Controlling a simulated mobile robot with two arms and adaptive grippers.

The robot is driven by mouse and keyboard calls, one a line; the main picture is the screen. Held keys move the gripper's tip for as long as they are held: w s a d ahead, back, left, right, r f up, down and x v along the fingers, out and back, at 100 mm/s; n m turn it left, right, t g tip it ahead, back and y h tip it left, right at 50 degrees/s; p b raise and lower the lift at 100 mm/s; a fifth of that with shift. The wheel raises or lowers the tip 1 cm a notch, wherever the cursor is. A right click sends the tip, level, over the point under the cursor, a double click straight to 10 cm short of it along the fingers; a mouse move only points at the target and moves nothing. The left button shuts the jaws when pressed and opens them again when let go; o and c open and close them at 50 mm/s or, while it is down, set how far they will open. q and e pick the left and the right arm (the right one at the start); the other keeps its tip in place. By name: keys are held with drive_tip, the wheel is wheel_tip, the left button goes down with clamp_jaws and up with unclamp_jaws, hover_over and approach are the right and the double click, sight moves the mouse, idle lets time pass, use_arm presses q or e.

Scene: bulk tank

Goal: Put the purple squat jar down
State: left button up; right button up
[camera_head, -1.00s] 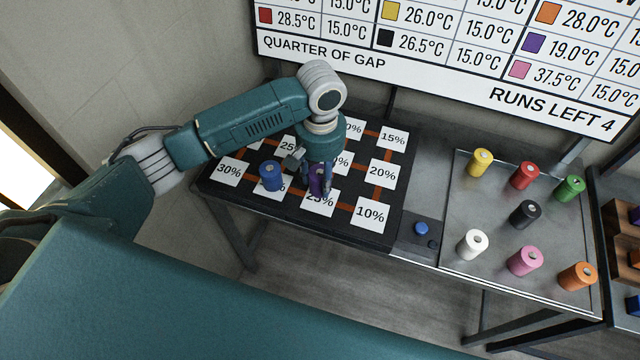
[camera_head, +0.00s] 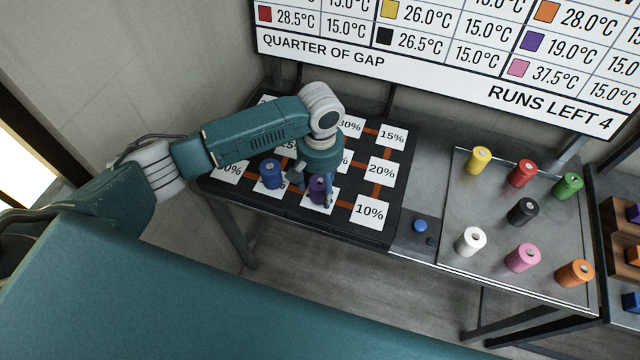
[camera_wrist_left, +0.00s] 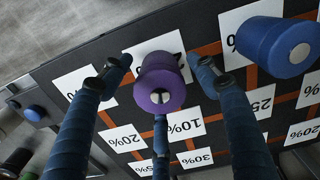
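The purple squat jar (camera_head: 317,188) is upright over a white card on the dark board (camera_head: 400,215) and appears to rest there. It also shows in the left wrist view (camera_wrist_left: 160,82), in the middle between my fingers. My left gripper (camera_head: 314,186) is around the jar from above. In the left wrist view its fingers (camera_wrist_left: 158,85) are spread, with visible gaps to the jar on both sides. The jar covers part of the card (camera_wrist_left: 150,48) under it. My right gripper is not in view.
A blue jar (camera_head: 271,174) stands close to the left of the purple jar. The 10% card (camera_head: 370,213) and 20% card (camera_head: 382,172) to the right are bare. A blue button (camera_head: 420,226) is beside the board. Several coloured jars stand on the grey tray (camera_head: 490,190).

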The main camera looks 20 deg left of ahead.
sight(320, 182)
use_arm(q)
drive_tip(key=shift+r, duration=0.15)
wheel_tip(320, 182, up, 12)
drive_tip(key=b, duration=0.2)
drive_tip(key=shift+d, duration=0.1)
idle(0.5)
